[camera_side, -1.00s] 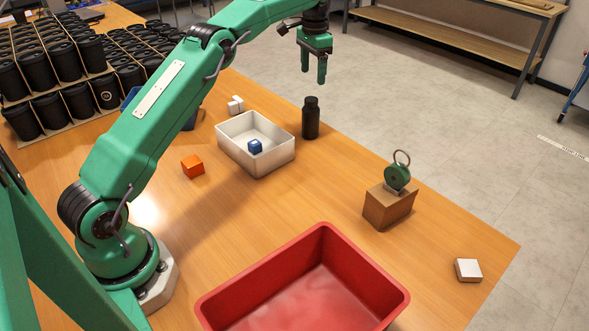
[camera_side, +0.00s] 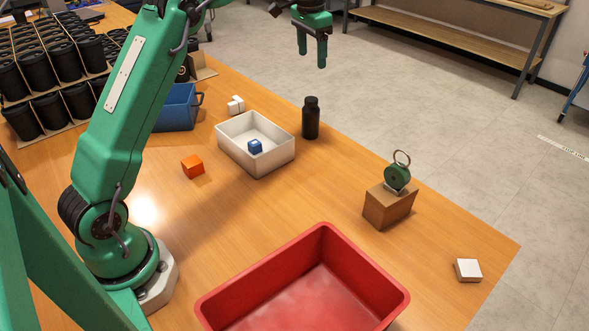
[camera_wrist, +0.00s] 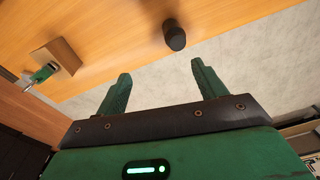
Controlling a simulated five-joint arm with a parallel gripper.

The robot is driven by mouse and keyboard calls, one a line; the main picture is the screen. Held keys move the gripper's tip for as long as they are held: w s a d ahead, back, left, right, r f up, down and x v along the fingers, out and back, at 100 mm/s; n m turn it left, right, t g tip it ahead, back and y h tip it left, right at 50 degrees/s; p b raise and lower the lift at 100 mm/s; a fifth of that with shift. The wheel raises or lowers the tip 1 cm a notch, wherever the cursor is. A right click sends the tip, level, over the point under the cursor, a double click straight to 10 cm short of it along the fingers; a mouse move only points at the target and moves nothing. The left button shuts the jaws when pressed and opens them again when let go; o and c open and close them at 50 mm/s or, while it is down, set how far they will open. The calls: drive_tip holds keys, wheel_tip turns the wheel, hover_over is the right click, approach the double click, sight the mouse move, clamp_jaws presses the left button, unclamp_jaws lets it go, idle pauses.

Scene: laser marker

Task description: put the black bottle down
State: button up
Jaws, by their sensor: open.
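The black bottle (camera_side: 311,119) stands upright on the wooden table near its far edge, just right of the white tray. In the wrist view the bottle (camera_wrist: 174,36) shows from above, beyond the fingertips and apart from them. My gripper (camera_side: 313,62) is open and empty, raised above the bottle in the side view. Its two green fingers also show in the wrist view (camera_wrist: 160,70), spread apart with nothing between them.
An orange cube (camera_side: 193,166), a brown block (camera_side: 388,208) with a green round piece (camera_side: 397,177), a red bin (camera_side: 385,277) and a white block (camera_side: 468,270) are around. A blue bin (camera_side: 178,112) and black cups stand left.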

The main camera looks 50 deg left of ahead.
drive_tip(key=s+d+r+n+t, duration=0.1)
drive_tip(key=s+d+r, duration=0.25)
drive_tip(key=s, duration=0.45)
drive_tip(key=s+d+r+t, duration=0.1)
drive_tip(key=s+d+r, duration=0.25)
drive_tip(key=s, duration=0.55)
drive_tip(key=s+d+f+t, duration=0.1)
drive_tip(key=s+f, duration=0.2)
drive_tip(key=s, duration=0.3)
drive_tip(key=s+d+f, duration=0.2)
drive_tip(key=s+f, duration=0.1)
drive_tip(key=s, duration=0.3)
drive_tip(key=s+d+f+n+t, duration=0.1)
drive_tip(key=s+f, duration=0.1)
drive_tip(key=s, duration=0.4)
drive_tip(key=shift+s+d+f+t, duration=0.15)
drive_tip(key=shift+f+t, duration=0.15)
drive_tip(key=shift+f, duration=0.1)
